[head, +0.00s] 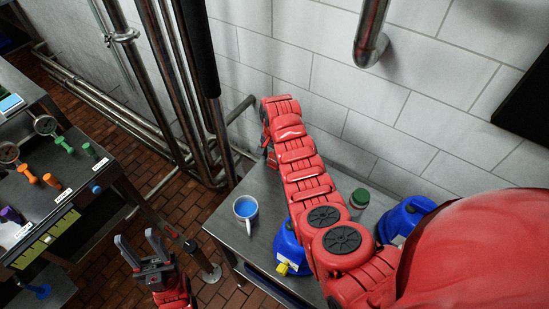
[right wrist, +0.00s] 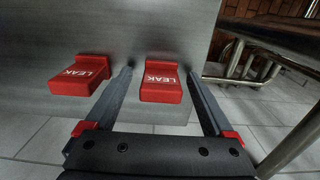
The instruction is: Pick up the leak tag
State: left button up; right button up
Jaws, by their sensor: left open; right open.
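Two red leak tags with white LEAK lettering lie on a grey metal surface in the right wrist view. One leak tag (right wrist: 161,88) is between the fingers of my right gripper (right wrist: 160,78), which is open and does not grip it. The other leak tag (right wrist: 80,76) lies to the left, outside the left finger. In the head view my right arm reaches over the steel table (head: 234,211) and hides most of its gripper; I cannot make out the tags there. My left gripper (head: 138,243) is open and empty over the floor, left of the table.
A panel with coloured valve handles (head: 49,181) is at the left. Pipes (head: 190,80) and a tiled wall (head: 290,50) are behind.

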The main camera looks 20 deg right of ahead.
grip_shut()
dwell(0.5)
jog(key=shift+r, duration=0.1)
